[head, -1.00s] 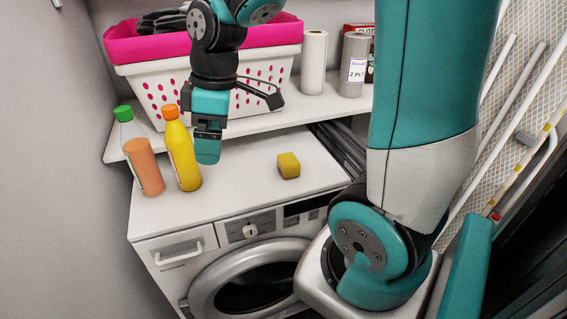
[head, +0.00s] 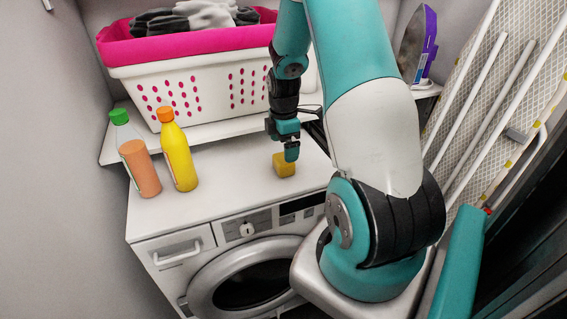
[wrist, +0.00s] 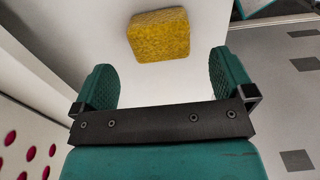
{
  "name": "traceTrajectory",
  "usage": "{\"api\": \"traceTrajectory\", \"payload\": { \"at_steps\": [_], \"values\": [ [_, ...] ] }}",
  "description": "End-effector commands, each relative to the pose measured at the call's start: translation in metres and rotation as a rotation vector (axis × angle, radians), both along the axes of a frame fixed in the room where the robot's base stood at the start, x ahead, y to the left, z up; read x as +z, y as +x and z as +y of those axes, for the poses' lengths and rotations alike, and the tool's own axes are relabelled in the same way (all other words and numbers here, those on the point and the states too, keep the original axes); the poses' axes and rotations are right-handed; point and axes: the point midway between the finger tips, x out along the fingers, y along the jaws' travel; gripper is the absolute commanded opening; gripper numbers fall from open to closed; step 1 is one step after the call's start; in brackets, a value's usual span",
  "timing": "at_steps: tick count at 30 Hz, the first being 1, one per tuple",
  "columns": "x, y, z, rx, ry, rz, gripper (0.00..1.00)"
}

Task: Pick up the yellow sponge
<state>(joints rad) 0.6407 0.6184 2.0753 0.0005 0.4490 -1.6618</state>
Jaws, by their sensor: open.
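The yellow sponge (head: 283,166) is a small block lying on the white top of the dryer, near its right side. In the wrist view the sponge (wrist: 159,35) lies on the white surface ahead of and between the two fingers, apart from both. My gripper (head: 290,152) is above the sponge in the head view, and one finger covers part of it. In the wrist view my gripper (wrist: 165,80) is open and empty, its teal fingers wide apart.
Two bottles, one orange with a green cap (head: 138,160) and one yellow with an orange cap (head: 177,155), stand left on the dryer (head: 225,180). A white and pink basket (head: 190,75) with cloths stands on the shelf behind. The dryer top between bottles and sponge is clear.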

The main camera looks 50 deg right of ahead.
Motion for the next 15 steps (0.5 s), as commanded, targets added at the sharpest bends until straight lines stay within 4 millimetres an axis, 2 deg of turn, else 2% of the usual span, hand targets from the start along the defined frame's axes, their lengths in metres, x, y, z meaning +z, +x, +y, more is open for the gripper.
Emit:
{"api": "traceTrajectory", "payload": {
  "at_steps": [3,8,15],
  "values": [
    [-0.013,0.000,0.000,0.000,0.001,0.002,1.00],
    [-0.023,0.000,0.001,0.000,0.002,0.001,1.00],
    [-0.058,0.000,0.001,0.000,0.002,0.002,1.00]
  ]
}}
